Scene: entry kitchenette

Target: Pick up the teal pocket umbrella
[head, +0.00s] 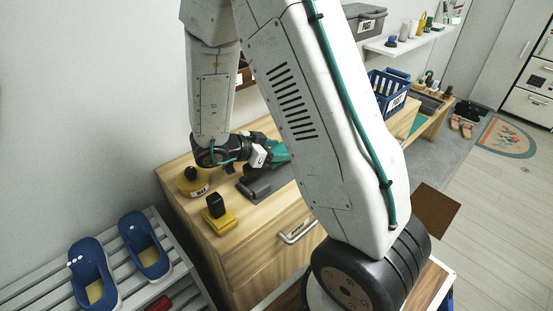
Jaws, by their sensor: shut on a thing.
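The teal pocket umbrella (279,155) shows as a teal shape at my gripper, above the top of the wooden cabinet (220,235). My gripper (266,155) is shut on it, near the back of the cabinet top. The umbrella's far part is hidden behind my white arm, and I cannot tell whether it still touches the surface under it. A dark grey tray or block (254,189) lies just in front of and below the gripper.
A round yellow tin (193,182) and a yellow brush-like block with a black knob (218,214) stand left on the cabinet. Blue slippers (144,246) lie on a slatted rack at the lower left. A blue basket (390,92) stands beyond my arm.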

